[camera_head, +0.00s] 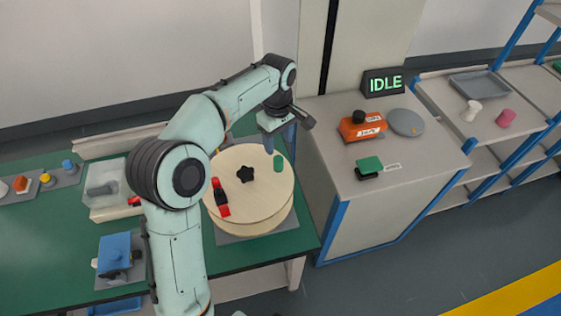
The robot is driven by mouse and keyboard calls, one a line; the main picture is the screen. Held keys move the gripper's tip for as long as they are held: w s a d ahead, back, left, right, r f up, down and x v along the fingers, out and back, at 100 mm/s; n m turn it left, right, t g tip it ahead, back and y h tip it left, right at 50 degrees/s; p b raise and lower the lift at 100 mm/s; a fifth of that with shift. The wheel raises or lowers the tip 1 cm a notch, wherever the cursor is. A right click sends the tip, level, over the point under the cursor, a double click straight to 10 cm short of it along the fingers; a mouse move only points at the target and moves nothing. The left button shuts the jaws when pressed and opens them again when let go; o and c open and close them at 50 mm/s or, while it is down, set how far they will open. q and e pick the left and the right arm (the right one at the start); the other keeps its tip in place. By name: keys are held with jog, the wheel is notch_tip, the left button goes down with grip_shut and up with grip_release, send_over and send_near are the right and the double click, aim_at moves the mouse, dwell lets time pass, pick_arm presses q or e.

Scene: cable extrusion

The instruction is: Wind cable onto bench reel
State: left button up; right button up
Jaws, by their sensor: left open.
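The bench reel (262,205) is a round pale wooden disc on a grey plate on the green bench. It has a black star knob (246,174) in the middle, a red clip-like piece (220,198) at its left and a green cylinder (278,163) near its right edge. My left gripper (278,150) is open, pointing down just above the reel's far right edge by the green cylinder. Its fingers are partly hidden by the wrist. I cannot make out any cable. My right gripper is not in view.
A grey cabinet (345,225) stands right of the bench, bearing a lit IDLE display (383,82), an orange device (361,126) and a green button block (369,166). A blue device (118,255) and a clear bin (104,187) are on the left bench. A shelf rack (455,125) stands at right.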

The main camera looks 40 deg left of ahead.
aim_at(278, 158)
pick_arm(q)
notch_tip(278, 158, down, 9)
jog(key=shift+f+b, duration=0.1)
jog(key=shift+b, duration=0.45)
grip_shut()
